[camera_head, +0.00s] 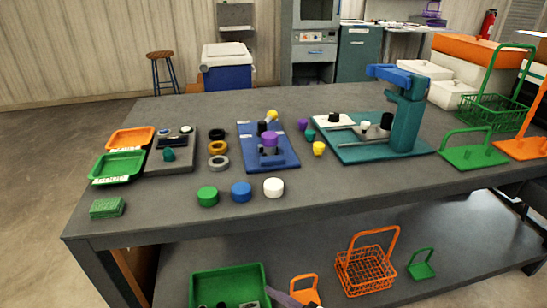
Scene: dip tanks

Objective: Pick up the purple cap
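A purple round cap-like piece (269,139) sits on the blue fixture (284,161), near its middle. A smaller purple piece (303,125) stands on the grey table just right of that fixture, beside a teal piece (310,135). I cannot tell for certain which of the two purple pieces is the cap. Three larger round caps, green (207,196), blue (241,192) and white (273,187), stand in a row nearer the front edge.
Left are orange (108,139) and green (118,167) trays and a dark board (157,164). Black, orange and grey rings stand beside it. A teal press (405,115) and a green basket (487,113) stand right. The front middle-right tabletop is clear.

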